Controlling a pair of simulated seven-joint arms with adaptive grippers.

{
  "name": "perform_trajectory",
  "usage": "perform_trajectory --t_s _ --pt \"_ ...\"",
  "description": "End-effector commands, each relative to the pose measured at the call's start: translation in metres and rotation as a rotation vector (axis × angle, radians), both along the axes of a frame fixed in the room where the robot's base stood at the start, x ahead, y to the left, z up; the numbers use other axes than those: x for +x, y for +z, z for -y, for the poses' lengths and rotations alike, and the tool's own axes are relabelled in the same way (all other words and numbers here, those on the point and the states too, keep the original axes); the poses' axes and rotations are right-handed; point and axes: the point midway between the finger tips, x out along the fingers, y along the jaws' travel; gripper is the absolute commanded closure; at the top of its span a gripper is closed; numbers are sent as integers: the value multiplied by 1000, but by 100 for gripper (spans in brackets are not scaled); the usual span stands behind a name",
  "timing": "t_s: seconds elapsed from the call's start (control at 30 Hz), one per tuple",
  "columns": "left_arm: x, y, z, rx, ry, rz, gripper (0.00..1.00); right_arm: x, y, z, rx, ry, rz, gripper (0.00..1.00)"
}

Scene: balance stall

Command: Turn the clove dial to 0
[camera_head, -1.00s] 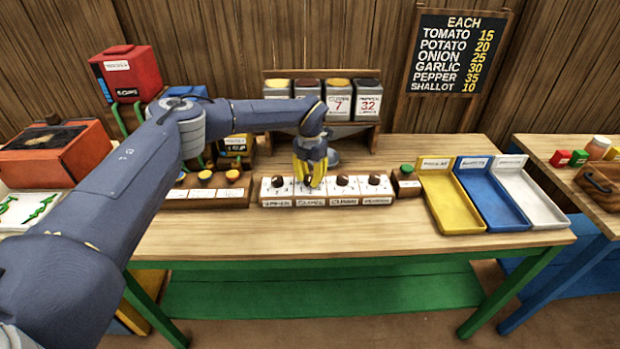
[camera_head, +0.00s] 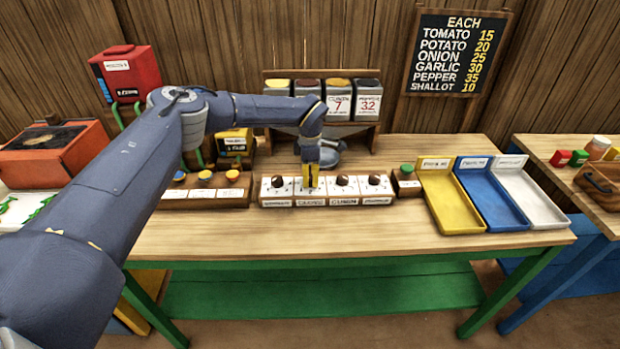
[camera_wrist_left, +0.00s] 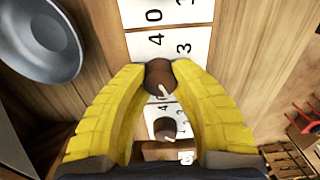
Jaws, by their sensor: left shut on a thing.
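A row of brown dials on white number plates stands on a wooden block (camera_head: 327,203) at the middle of the table. My left gripper (camera_head: 311,184) points down at the second dial from the left, whose label looks like cloves but is blurred. The gripper hides that dial in the head view. In the left wrist view, the yellow fingers (camera_wrist_left: 160,72) are shut on a brown dial (camera_wrist_left: 158,76) with a white pointer, which points toward the bottom of the picture. Numbers 0, 4 and 3 show on the plates. My right gripper is not in view.
A neighbouring dial (camera_wrist_left: 166,128) sits close by in the wrist view. A green button box (camera_head: 406,181) stands right of the dials, a block with coloured buttons (camera_head: 206,188) left. Behind are a grey pan (camera_wrist_left: 45,38) and spice bins (camera_head: 323,88). The table front is clear.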

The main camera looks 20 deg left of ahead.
Motion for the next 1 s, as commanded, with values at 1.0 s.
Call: perform_trajectory --t_s 1.0 --pt "0 -1 0 0 -435 -1 100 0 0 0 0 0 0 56"
